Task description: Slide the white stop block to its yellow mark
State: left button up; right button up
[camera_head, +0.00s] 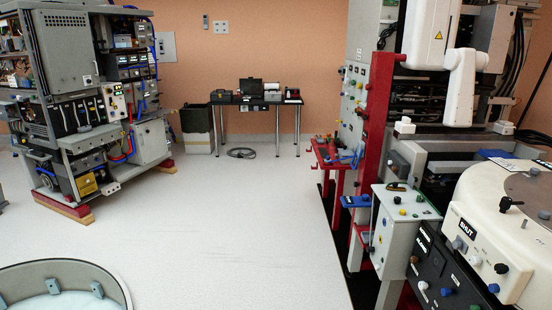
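A small white block (404,126) sits on the grey frame of the large machine at the right, beside the red upright. No yellow mark can be made out on the frame at this distance. Neither of my grippers shows in this view.
A round cream housing (475,208) marked SHUT and a white control box (399,235) stand at the right front. A red post (376,130) rises behind. An equipment rack (70,85) stands left, a black table (257,99) at the back. The middle floor is clear.

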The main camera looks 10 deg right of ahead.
aim_at(405, 126)
jog(key=i+j+z, duration=0.1)
jog(key=i+z, duration=0.3)
jog(key=i, duration=1.55)
jog(key=i+z, duration=0.35)
jog(key=i, duration=0.15)
jog(key=i+j+z, duration=0.15)
jog(key=i+z, duration=0.15)
jog(key=i, duration=0.15)
